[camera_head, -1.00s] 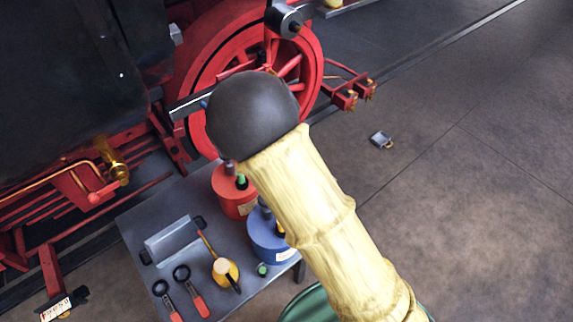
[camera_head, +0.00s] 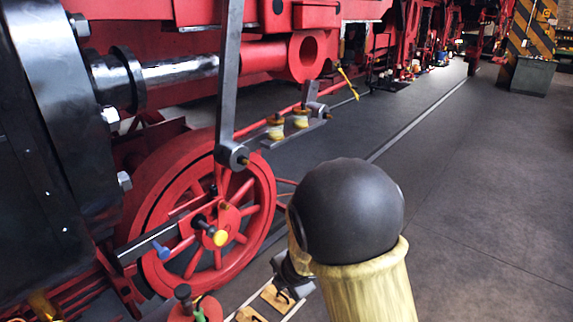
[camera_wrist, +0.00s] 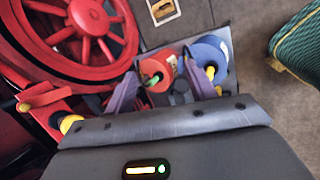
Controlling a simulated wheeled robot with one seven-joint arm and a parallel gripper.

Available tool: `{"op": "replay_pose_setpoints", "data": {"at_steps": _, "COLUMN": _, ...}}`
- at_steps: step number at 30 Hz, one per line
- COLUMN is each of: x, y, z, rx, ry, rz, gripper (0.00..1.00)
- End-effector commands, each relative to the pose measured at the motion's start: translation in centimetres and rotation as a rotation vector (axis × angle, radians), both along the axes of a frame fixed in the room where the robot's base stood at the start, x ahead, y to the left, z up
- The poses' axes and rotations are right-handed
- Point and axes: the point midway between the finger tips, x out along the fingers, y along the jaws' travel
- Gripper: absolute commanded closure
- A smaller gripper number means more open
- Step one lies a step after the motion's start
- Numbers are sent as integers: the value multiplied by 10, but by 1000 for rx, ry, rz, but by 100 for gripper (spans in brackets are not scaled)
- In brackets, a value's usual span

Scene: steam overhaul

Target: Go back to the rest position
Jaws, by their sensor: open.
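My gripper (camera_wrist: 160,70) shows in the wrist view with its two purple-grey fingers spread apart and nothing between them. Past the fingertips are a red container (camera_wrist: 158,66) with a green piece on it and a blue container (camera_wrist: 211,52), both below and apart from the gripper as far as I can see. In the head view my arm rises at the lower middle.
A red spoked wheel (camera_head: 210,225) of the locomotive stands close at the left; it also shows in the wrist view (camera_wrist: 88,20). Steel rods (camera_head: 228,90) run above it. A grey table (camera_wrist: 181,90) bears the containers. Open floor (camera_head: 470,200) lies to the right.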

Motion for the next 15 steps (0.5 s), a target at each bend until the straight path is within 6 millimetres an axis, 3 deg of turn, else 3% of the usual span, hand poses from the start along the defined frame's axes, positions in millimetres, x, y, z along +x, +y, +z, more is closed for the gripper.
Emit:
{"op": "replay_pose_setpoints", "data": {"at_steps": 1, "x": 0, "y": -16, "z": 8, "rx": 40, "ry": 2, "rz": -128, "gripper": 44}}
{"op": "replay_pose_setpoints", "data": {"at_steps": 8, "x": -20, "y": -82, "z": 30, "rx": 221, "ry": 51, "rz": -728, "gripper": 44}}
{"op": "replay_pose_setpoints", "data": {"at_steps": 15, "x": -68, "y": -134, "z": 42, "rx": 406, "ry": 141, "rz": -1335, "gripper": 44}}
